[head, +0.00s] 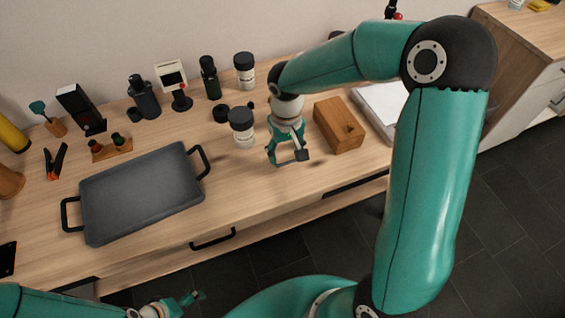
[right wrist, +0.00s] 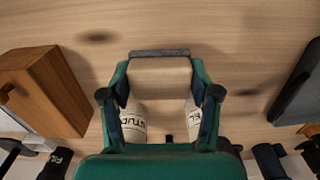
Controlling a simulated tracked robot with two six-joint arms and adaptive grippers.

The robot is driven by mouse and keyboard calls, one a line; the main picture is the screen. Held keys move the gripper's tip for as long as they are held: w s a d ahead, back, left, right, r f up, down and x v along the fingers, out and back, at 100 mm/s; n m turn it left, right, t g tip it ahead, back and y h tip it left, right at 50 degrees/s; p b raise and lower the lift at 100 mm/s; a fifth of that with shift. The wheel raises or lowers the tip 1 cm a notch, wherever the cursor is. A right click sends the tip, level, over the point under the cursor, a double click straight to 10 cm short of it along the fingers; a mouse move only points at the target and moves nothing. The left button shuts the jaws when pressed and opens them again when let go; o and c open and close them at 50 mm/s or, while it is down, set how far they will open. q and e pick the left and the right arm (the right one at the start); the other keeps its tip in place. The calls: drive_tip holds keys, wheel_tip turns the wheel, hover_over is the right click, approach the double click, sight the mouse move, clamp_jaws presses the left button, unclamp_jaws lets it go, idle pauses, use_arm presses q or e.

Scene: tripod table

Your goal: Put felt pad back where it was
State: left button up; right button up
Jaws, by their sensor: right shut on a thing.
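My right gripper (head: 287,158) hangs above the bare table front, between the grey tray and the wooden box. In the right wrist view its fingers (right wrist: 160,65) are spread to the width of a thin dark grey strip (right wrist: 160,53) and shut on it. The strip looks like the felt pad, seen edge-on. In the head view the pad cannot be told clearly from the dark fingertips. My left gripper (head: 187,300) is low at the bottom edge, away from the table things; its jaw state is unclear.
The grey two-handled tray (head: 142,193) lies to the left, and the wooden box (head: 338,125) stands to the right. A white jar with a black lid (head: 242,127) stands just left of my right gripper. Bottles and small items line the back. The wooden table (head: 250,190) is clear in front.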

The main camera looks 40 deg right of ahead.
sight(285, 170)
drive_tip(key=shift+f, duration=2.45)
drive_tip(key=shift+f, duration=0.2)
drive_tip(key=o, duration=1.1)
drive_tip(key=shift+r, duration=0.1)
drive_tip(key=shift+r, duration=0.1)
wheel_tip(285, 170, up, 12)
drive_tip(key=shift+r, duration=0.1)
